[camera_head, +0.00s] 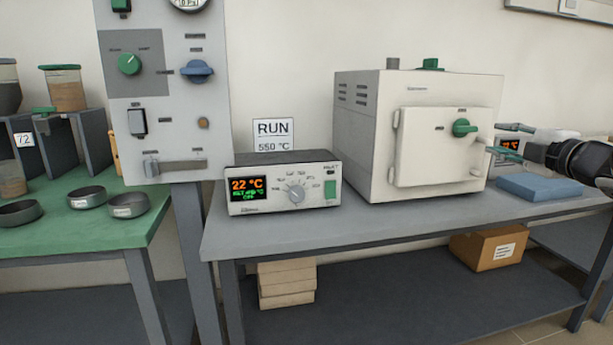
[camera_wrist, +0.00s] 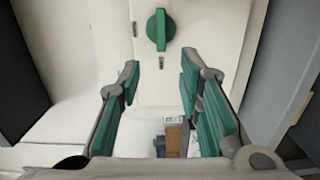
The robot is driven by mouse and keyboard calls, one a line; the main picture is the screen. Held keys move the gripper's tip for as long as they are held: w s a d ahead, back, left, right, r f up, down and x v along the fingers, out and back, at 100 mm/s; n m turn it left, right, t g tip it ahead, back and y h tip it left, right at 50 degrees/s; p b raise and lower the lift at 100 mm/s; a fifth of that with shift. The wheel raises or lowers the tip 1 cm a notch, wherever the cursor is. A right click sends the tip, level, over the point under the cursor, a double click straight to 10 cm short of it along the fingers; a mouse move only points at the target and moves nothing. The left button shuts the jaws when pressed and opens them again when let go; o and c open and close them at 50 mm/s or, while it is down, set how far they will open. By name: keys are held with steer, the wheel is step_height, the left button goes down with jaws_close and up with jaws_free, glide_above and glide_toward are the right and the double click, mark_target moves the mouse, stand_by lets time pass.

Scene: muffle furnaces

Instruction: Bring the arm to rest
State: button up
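My arm comes in from the right edge in the head view. My gripper (camera_head: 496,139) is beside the right front of the white furnace (camera_head: 352,140), above the grey bench. Its two teal-padded fingers are apart in the wrist view (camera_wrist: 161,66), with nothing held between them. The furnace door (camera_head: 425,150) looks shut and carries a green knob (camera_head: 463,128). In the wrist view a green knob (camera_wrist: 160,30) on a pale panel lies just past the fingertips, apart from them. I cannot tell from the frames whether the fingers touch the furnace.
A blue pad (camera_head: 538,187) lies on the bench (camera_head: 400,222) below my gripper. A controller (camera_head: 284,183) reading 22 °C stands left of the furnace. A display behind my gripper is partly hidden. The green table (camera_head: 80,235) at left holds dishes. A cardboard box (camera_head: 488,248) sits on the lower shelf.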

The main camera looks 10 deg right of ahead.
steer(key=s+a+f+m+g, duration=0.6)
steer(key=s+a, duration=0.4)
steer(key=s, duration=0.4)
steer(key=s+a+f+m+g+h, duration=0.1)
steer(key=s+a+f+m+g, duration=0.7)
steer(key=s, duration=0.7)
steer(key=s+a+f+m+g, duration=0.3)
steer(key=s+a+f+m, duration=0.15)
steer(key=s+a, duration=0.8)
step_height(320, 180, up, 36)
steer(key=s+d+t+p, duration=0.1)
steer(key=s+t+p, duration=0.1)
steer(key=p, duration=3.1)
steer(key=shift+d+f+t, duration=0.25)
steer(key=shift+d+t, duration=0.05)
steer(key=shift+t, duration=0.4)
